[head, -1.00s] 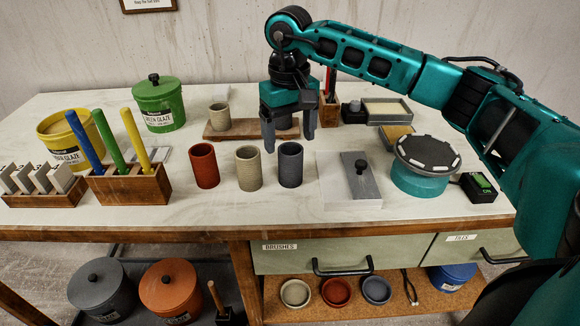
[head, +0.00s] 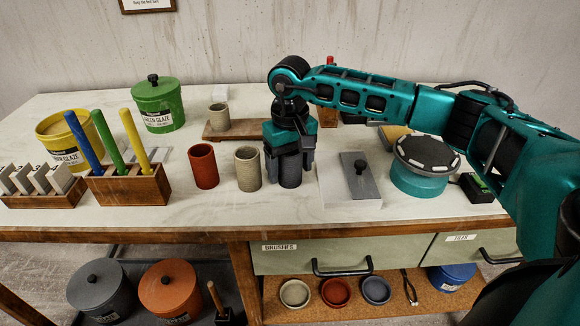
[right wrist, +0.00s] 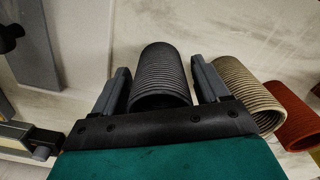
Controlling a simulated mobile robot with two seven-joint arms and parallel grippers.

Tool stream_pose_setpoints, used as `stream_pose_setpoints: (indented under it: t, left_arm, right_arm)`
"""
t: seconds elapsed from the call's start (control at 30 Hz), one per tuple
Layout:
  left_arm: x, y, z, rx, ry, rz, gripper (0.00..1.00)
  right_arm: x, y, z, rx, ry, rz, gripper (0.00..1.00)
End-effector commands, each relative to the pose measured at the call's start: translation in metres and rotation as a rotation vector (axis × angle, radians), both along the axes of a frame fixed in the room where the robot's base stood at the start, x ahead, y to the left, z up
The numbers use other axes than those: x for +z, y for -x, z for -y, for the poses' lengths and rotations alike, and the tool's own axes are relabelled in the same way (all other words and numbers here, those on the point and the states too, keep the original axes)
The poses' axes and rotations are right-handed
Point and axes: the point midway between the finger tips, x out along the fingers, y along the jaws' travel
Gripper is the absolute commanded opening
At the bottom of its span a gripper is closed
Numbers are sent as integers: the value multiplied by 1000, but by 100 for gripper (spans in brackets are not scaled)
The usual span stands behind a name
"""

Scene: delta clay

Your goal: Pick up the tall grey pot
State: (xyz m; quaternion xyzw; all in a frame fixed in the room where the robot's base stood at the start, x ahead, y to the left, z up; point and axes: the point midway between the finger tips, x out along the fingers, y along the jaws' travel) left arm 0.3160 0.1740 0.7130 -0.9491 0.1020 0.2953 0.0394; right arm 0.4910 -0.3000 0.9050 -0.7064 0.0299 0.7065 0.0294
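The tall grey pot (head: 290,172) stands upright on the table, at the right end of a row of three tall pots. My right gripper (head: 289,163) is lowered over it, hiding its upper part in the head view. In the right wrist view the grey pot (right wrist: 160,75) is between the two open fingers of my right gripper (right wrist: 160,82). A gap shows on each side of the pot there. My left gripper is not in view.
A beige pot (head: 248,168) stands close left of the grey pot, with a red pot (head: 204,166) beyond it. A wooden board with a small pot (head: 220,117) lies behind.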

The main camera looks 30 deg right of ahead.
Motion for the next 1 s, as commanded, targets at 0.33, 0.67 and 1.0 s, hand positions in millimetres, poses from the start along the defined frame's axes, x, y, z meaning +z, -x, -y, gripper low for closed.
stream_pose_setpoints:
  t: [0.33,0.67,1.0]
  left_arm:
    - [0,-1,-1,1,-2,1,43]
    - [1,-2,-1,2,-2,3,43]
    - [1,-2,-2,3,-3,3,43]
  right_arm:
    - [0,0,0,0,-1,0,41]
    - [1,0,0,0,-1,1,21]
    - [17,-1,0,-1,-2,3,20]
